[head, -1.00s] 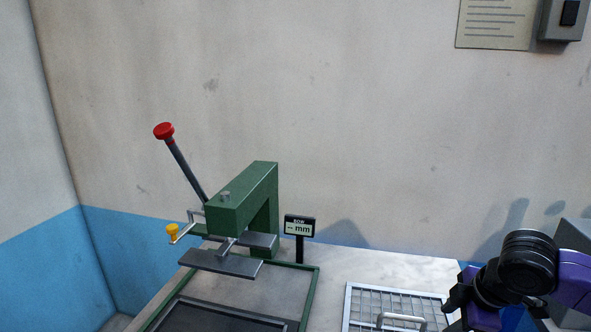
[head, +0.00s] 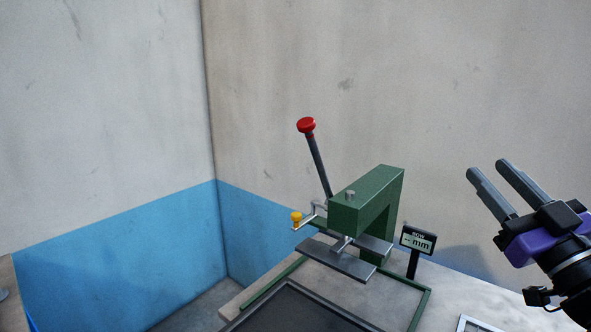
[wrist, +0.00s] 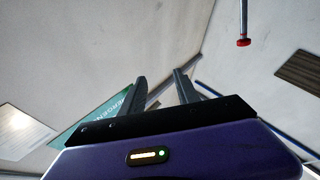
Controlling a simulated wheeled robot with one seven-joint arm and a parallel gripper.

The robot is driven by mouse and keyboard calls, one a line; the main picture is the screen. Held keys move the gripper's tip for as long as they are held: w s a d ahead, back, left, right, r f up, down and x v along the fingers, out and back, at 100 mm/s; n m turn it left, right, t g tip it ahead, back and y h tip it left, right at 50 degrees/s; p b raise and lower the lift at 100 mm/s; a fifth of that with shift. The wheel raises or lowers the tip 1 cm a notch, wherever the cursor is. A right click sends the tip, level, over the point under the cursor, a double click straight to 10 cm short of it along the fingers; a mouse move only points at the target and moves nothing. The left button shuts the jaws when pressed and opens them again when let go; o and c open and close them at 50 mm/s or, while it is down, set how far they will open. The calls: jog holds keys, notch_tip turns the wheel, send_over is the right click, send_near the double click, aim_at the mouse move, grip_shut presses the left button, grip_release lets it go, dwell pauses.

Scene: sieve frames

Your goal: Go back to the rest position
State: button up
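My gripper (head: 495,190) is raised at the right of the head view, in front of the bare wall. Its two grey fingers point up and to the left, with a gap between them and nothing in it. In the wrist view my gripper (wrist: 158,82) also shows its fingers apart and empty. It is clear of the green press (head: 365,205), which stands on the bench to its left. The press has a lever with a red knob (head: 306,125), and this knob also shows in the wrist view (wrist: 243,42).
A small display (head: 418,240) reading "-- mm" stands right of the press. A dark framed tray (head: 290,312) lies in front of it on the pale bench (head: 470,295). A frame corner (head: 475,324) shows at the bottom edge. A room corner is at the left.

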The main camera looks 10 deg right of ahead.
jog(key=s+a+f+m+g, duration=0.1)
jog(key=s+a+f+g, duration=0.1)
jog(key=s+a+f, duration=0.4)
jog(key=s+a+f+m+g, duration=0.1)
jog(key=s+a+f+g, duration=0.2)
jog(key=s+f, duration=1.4)
jog(key=s+a+f+m+g, duration=0.1)
jog(key=s+a+f+g, duration=0.1)
jog(key=s+a+f, duration=0.8)
notch_tip(320, 180, down, 2)
jog(key=shift+s+g, duration=0.4)
jog(key=shift+s, duration=0.45)
